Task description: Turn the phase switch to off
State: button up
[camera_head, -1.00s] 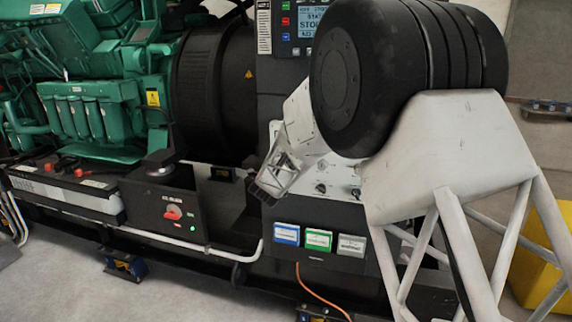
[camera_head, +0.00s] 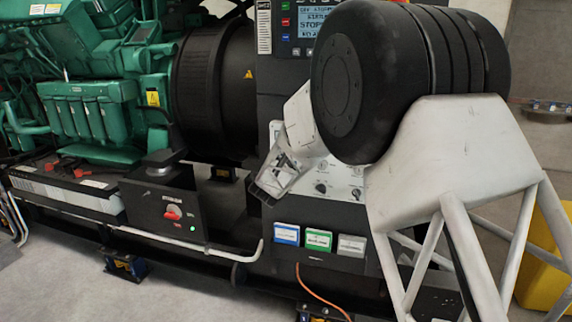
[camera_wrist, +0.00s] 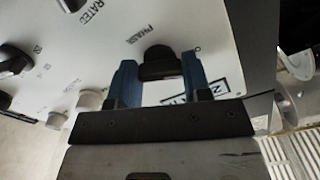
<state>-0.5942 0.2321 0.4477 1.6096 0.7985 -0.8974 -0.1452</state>
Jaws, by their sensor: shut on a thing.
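The phase switch (camera_wrist: 160,65) is a black knob on a pale panel (camera_wrist: 85,45), beside the printed word PHASE in the wrist view. My gripper (camera_wrist: 159,78) has its two blue fingers on either side of the knob, shut on it. In the head view my gripper (camera_head: 272,180) reaches the left side of the control panel (camera_head: 342,172). The phase switch cannot be made out there, behind my gripper and wrist.
Other black knobs (camera_head: 321,187) sit on the panel to the right of my gripper. A display (camera_head: 318,20) is above. A box with a red rotary switch (camera_head: 173,212) stands at left. Blue, green and grey labelled blocks (camera_head: 318,240) are below. A green engine (camera_head: 95,110) fills the left.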

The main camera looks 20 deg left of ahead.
dwell(0.3)
jog(key=o, duration=0.9)
jog(key=shift+s, duration=0.15)
jog(key=shift+s, duration=3.75)
